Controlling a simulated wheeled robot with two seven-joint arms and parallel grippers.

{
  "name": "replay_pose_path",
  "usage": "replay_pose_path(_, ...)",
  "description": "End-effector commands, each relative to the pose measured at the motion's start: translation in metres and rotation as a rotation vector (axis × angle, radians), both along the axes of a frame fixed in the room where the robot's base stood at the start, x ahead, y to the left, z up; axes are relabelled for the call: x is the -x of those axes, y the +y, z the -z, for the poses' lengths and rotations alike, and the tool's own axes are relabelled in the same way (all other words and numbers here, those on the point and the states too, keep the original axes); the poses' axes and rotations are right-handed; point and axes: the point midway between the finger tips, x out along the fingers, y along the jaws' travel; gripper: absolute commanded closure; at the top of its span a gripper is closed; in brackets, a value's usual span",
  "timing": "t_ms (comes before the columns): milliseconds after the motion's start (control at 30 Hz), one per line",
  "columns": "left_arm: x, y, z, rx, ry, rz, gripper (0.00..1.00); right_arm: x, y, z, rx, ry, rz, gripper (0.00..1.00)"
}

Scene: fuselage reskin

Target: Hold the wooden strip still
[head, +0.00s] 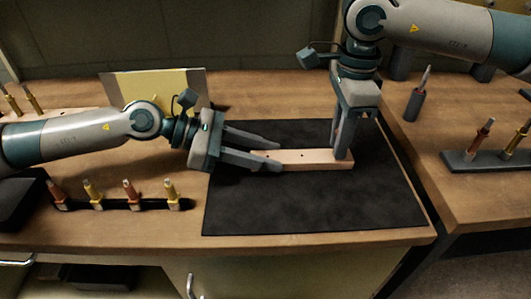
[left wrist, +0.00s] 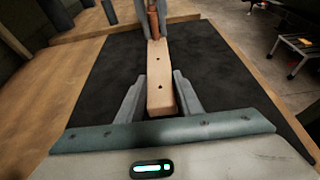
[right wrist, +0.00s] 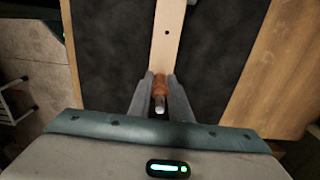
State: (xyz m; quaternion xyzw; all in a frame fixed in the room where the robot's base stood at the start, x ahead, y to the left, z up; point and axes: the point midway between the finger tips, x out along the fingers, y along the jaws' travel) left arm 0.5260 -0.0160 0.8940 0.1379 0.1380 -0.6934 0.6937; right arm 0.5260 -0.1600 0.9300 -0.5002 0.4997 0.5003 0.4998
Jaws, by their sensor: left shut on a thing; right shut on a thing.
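The wooden strip (head: 310,159) is pale with small dark holes and lies on the black mat (head: 290,210). My left gripper (head: 279,157) is shut on the strip's left end, a finger along each side; the left wrist view shows the strip (left wrist: 159,75) between the fingers. My right gripper (head: 342,156) points down at the strip's right end. It is shut on a copper-coloured fastener (right wrist: 160,86) with a silver tip, which also shows in the left wrist view (left wrist: 154,24). The fastener stands at the strip's far end; whether it sits in a hole is hidden.
A black rack (head: 120,205) with several copper and yellow fasteners stands left of the mat. A yellow panel (head: 160,88) stands behind my left arm. On the right table are a grey rack (head: 470,160) with fasteners and a lone pointed tool (head: 415,100). The mat's front is clear.

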Motion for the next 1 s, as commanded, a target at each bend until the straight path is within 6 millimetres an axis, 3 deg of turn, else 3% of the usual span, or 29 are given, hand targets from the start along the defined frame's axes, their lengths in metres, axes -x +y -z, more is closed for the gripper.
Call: replay_pose_path(1000, 0.001, 0.000, 0.001, -0.001, 0.001, 0.001, 0.92, 0.000, 0.000, -0.016, 0.000, 0.000, 0.000, 1.00)
